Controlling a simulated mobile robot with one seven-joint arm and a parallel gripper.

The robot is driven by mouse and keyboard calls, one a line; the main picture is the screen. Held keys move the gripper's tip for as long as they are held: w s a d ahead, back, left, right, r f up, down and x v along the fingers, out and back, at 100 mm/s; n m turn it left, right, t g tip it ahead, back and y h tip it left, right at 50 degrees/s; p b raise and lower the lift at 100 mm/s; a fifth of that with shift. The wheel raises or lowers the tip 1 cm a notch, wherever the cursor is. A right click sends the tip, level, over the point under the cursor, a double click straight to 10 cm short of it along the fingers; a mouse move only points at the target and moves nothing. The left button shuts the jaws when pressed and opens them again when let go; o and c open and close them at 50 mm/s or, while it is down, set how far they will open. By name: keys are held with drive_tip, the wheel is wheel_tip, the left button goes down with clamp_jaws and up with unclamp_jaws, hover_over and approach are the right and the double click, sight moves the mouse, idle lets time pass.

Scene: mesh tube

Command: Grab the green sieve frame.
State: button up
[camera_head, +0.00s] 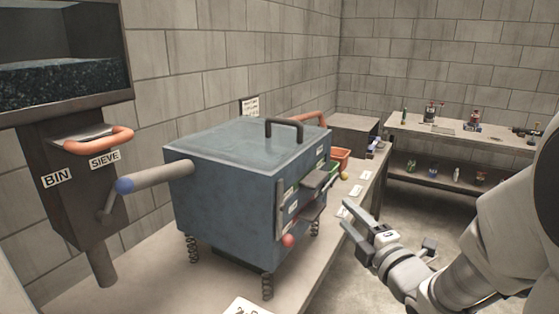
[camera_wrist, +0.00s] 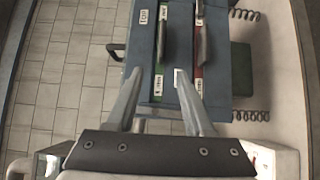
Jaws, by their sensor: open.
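The green sieve frame (camera_wrist: 165,78) shows in the wrist view as a narrow green strip in a slot of the blue-grey sieve box, with a grey bar handle (camera_wrist: 161,42) and a white label. A red frame (camera_wrist: 198,72) with its own handle sits in the slot to its right. My gripper (camera_wrist: 159,78) is open and empty, with its two fingers spread on either side of the green strip in that view. In the head view my gripper (camera_head: 361,217) is right of the sieve box (camera_head: 225,205), apart from it. Most of the green frame is hidden inside the box.
The box stands on springs on a bench (camera_head: 150,285). An orange bin (camera_head: 341,159) and small labels lie behind it along the bench. A shelf (camera_head: 465,136) with bottles is at the back right. A chute with an orange handle (camera_head: 96,137) is at left. Floor right of the bench is clear.

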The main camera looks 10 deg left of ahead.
sight(318, 186)
drive_tip(key=p+x, duration=0.2)
drive_tip(key=x, duration=1.4)
drive_tip(key=shift+s+a+f, duration=0.1)
drive_tip(key=shift+a+f, duration=0.05)
drive_tip(key=shift+f, duration=0.05)
clamp_jaws()
idle(0.9)
drive_tip(key=shift+r, duration=0.15)
